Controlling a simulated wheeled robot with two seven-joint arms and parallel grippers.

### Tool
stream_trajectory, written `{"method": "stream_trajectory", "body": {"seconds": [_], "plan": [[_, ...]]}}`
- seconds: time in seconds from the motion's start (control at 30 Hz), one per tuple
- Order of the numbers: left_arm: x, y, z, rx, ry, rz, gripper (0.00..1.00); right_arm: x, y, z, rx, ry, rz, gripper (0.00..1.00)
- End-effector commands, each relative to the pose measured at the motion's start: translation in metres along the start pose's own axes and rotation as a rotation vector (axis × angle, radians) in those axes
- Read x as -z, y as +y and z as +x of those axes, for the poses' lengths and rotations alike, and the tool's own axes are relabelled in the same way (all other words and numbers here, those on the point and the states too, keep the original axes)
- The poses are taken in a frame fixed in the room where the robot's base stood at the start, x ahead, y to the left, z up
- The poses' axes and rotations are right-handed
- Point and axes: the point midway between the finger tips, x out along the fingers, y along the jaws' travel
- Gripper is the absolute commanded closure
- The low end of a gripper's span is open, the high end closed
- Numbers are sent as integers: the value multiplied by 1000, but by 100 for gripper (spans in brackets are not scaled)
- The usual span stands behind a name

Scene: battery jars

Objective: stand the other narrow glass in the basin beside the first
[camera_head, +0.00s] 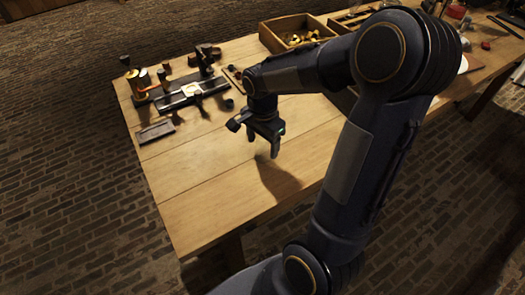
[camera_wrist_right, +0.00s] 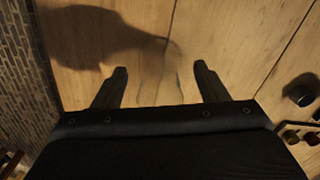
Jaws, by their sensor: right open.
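My right gripper (camera_head: 263,146) hangs above the bare wooden table, fingers pointing down. In the right wrist view its two fingers (camera_wrist_right: 160,72) are spread apart. Faint curved lines show on the wood between and beyond the fingers; I cannot tell whether they are clear glass or shadow. I cannot make out either narrow glass or the basin for certain. A pale rounded edge (camera_head: 463,66) shows behind my right arm at the upper right, mostly hidden, and I cannot tell what it is. My left gripper is not in view.
A dark metal apparatus (camera_head: 190,92) stands at the table's far left, with a small dark plate (camera_head: 155,132) near it. A wooden box (camera_head: 273,39) of brass-coloured pieces stands at the back. The wooden table (camera_head: 200,190) is clear at the near left.

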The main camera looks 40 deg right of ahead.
Motion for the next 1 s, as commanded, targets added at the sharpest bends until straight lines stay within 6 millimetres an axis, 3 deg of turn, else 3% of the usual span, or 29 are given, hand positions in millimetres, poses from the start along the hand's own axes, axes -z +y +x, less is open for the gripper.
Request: {"method": "stream_trajectory", "body": {"seconds": [0.07, 0.53, 0.83, 1.0], "plan": [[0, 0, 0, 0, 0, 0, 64, 0, 0, 0, 0, 0, 0, 33], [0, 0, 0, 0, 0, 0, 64, 0, 0, -1, 1, 0, 0, 92], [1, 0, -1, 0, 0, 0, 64, 0, -1, -6, 2, 1, -1, 92], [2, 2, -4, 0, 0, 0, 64, 0, -2, -25, 6, 2, -1, 92]]}}
